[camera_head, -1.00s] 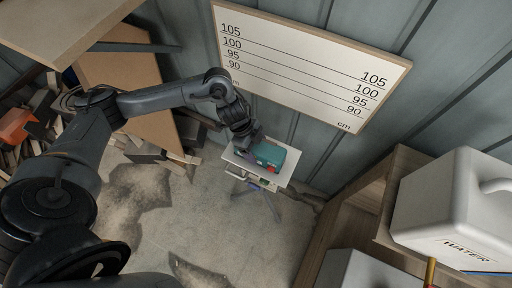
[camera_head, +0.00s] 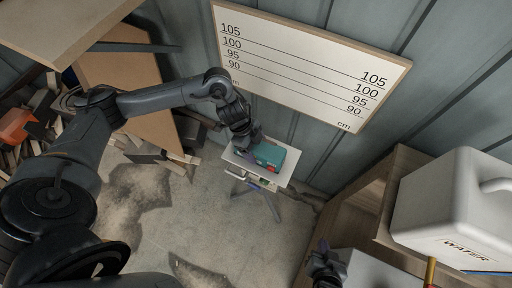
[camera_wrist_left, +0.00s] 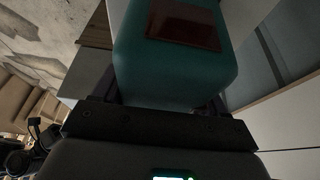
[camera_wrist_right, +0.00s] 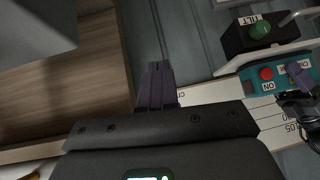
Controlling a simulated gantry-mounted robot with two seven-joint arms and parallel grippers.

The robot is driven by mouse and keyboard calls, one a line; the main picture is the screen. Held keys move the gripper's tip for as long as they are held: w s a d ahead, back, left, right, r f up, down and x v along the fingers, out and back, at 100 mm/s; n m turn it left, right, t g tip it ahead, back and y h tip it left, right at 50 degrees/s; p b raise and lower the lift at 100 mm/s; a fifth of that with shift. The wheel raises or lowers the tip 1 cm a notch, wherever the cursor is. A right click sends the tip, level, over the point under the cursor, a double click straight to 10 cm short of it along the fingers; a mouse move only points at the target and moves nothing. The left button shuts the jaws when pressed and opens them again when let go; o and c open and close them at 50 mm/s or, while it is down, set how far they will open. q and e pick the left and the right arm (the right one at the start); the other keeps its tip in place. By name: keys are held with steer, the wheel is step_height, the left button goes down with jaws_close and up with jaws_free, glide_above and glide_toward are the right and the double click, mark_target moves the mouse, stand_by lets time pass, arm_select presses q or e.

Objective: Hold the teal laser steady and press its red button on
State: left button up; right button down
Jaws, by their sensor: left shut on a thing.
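The teal laser (camera_head: 270,154) sits on a small white platform (camera_head: 286,171) below the height board. A red spot shows on its side in the head view. My left gripper (camera_head: 247,151) is shut on the laser's left end. The laser's teal body (camera_wrist_left: 165,75), with a dark red panel, fills the upper middle of the left wrist view. In the right wrist view the laser (camera_wrist_right: 252,86) is at the right edge, with its red button (camera_wrist_right: 266,73) facing the camera. My right gripper (camera_wrist_right: 157,85) is shut and empty, well away from the laser; it also shows at the bottom of the head view (camera_head: 323,262).
A black box marked TILT with a green knob (camera_wrist_right: 261,30) is by the platform. A white height board (camera_head: 310,65) hangs on the wall. Wooden shelving (camera_head: 350,205) and a white WATER container (camera_head: 455,210) stand at the right. Open floor lies left of the shelving.

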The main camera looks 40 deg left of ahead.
mark_target(270, 169)
steer(key=s+a+n+y, duration=0.2)
steer(key=s+a+y, duration=0.1)
steer(key=a, duration=0.8)
steer(key=s+a+n+y, duration=0.2)
steer(key=a+y, duration=0.1)
steer(key=a, duration=0.8)
steer(key=w+a, duration=0.3)
steer(key=w, duration=0.6)
steer(key=shift+r, duration=0.35)
steer(key=shift+w, duration=0.1)
stand_by(0.4)
